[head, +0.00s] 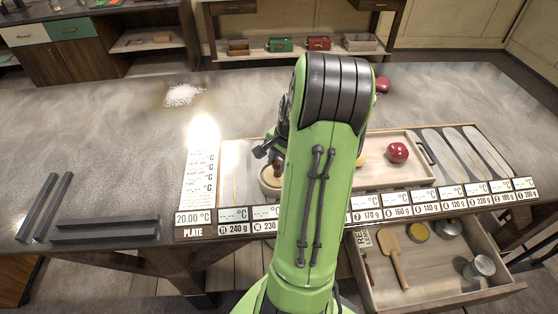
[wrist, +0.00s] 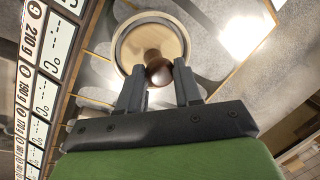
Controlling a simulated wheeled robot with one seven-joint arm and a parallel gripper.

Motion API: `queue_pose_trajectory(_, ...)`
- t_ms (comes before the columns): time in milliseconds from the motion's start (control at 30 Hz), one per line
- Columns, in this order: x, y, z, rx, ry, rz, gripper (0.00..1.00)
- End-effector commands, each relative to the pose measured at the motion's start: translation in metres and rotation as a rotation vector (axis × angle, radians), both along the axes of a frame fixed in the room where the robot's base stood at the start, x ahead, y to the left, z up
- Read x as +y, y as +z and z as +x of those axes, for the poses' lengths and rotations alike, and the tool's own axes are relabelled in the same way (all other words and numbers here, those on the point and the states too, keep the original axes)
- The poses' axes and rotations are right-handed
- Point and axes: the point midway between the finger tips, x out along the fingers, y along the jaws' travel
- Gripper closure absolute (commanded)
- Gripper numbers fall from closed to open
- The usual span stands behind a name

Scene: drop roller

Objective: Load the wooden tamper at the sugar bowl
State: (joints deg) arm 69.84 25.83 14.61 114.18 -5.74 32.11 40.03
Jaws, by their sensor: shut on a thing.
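The wooden tamper shows as a dark brown rounded knob (wrist: 158,70) between my fingertips in the wrist view. My gripper (wrist: 157,80) is shut on it. Below the tamper is a round pale bowl (wrist: 120,50), seemingly the sugar bowl, with a light tan inside. The tamper's lower end is over or in the bowl; I cannot tell whether it touches the contents. In the head view the bowl (head: 268,188) and the brown tamper knob (head: 278,169) show just left of my arm, which hides part of them.
A white grainy pile (head: 184,95) lies on the counter. Right of my arm a pale tray (head: 400,173) holds a red ball (head: 397,153). A row of temperature displays (head: 395,208) runs along the front edge. An open drawer (head: 430,285) with tools sticks out below. Dark bars (head: 105,228) lie at left.

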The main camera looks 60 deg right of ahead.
Motion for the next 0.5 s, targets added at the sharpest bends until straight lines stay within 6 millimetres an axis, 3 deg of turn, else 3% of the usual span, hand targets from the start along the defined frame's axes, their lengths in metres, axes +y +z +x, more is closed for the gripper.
queue_pose_trajectory(500,0.0,0.045,0.0,0.0,0.001,0.001,0.9)
